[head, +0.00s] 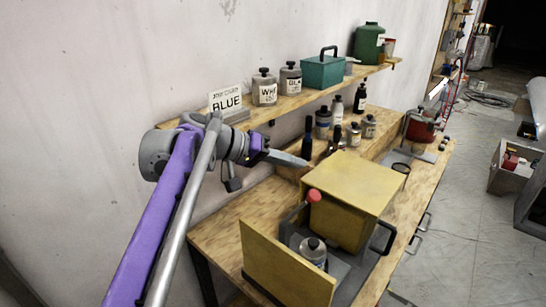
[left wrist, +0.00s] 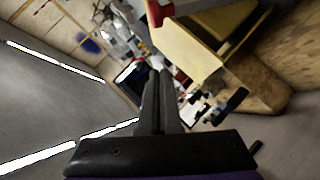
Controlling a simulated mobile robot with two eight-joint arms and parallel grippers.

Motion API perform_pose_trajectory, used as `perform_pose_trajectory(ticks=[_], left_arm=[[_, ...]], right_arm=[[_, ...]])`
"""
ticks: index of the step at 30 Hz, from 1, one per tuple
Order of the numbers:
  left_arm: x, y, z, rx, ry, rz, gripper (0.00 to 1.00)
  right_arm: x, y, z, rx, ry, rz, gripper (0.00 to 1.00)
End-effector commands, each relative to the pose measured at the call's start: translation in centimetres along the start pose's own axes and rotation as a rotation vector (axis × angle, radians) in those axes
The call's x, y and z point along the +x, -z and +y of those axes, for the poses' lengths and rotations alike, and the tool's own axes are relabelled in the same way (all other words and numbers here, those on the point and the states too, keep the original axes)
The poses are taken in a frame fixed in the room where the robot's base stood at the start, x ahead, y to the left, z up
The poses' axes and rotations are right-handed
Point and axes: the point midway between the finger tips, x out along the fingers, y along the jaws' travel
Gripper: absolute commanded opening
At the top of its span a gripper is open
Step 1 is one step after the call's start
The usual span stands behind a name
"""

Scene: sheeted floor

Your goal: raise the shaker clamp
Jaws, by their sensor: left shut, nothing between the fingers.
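The paint shaker is a yellow box (head: 352,190) on the wooden bench, with an upright yellow panel (head: 285,268) at its front. Its clamp lever ends in a red knob (head: 313,196), standing above a grey paint can (head: 313,252) between box and panel. In the left wrist view a red knob (left wrist: 158,12) shows at the top edge, beside the yellow box (left wrist: 190,42). My left gripper (head: 306,163) is shut and empty, behind and above the knob in the head view, apart from it. How the clamp meets the can is not clear. My right gripper is out of view.
Several bottles and cans (head: 322,124) stand on the bench behind the box. A wall shelf (head: 290,103) holds paint cans, a teal toolbox (head: 322,72), a green canister (head: 369,42) and a BLUE sign (head: 227,101). A black handle (head: 384,238) sticks out at the shaker's right.

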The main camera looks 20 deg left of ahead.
Motion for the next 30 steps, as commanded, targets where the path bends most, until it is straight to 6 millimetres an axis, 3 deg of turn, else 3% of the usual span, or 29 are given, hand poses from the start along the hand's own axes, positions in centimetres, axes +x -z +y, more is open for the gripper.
perform_pose_trajectory(ticks=[2,6,11,30], left_arm=[[1.6,-0.1,0.1,0.001,-0.003,-0.003,0.00],[1.9,-2.5,0.0,-0.001,-0.001,-0.001,0.00],[2.1,-3.6,0.0,0.000,0.000,0.000,0.00],[2.5,-4.3,0.4,0.027,0.022,-0.002,0.00]], right_arm=[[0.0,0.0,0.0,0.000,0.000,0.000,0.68],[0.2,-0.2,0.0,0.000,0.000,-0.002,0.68],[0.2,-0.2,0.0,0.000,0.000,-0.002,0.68],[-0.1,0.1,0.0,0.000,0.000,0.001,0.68]])
